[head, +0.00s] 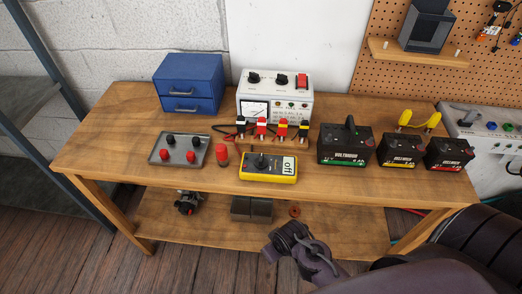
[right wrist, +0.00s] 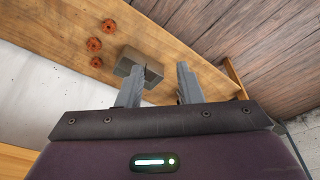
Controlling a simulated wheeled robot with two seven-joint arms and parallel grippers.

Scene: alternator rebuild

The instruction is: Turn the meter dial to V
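The yellow meter (head: 254,178) lies near the front edge of the bench top, left of the batteries. Its black dial knob (head: 261,161) is near the middle of its dark face, and its display (head: 288,167) reads "off", turned sideways. My right gripper (head: 290,243) is in front of the bench, lower than the top and apart from the meter. In the right wrist view its two fingers (right wrist: 158,85) are spread with nothing between them. The meter is not visible in that view. My left gripper is not in view.
The bench top (head: 125,125) holds a blue drawer box (head: 190,80), a test unit (head: 275,95) with clips in front, a tray (head: 160,155), a red cylinder (head: 222,155) and batteries (head: 345,148). A grey block (right wrist: 140,65) and orange rings (right wrist: 94,44) are on the lower shelf.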

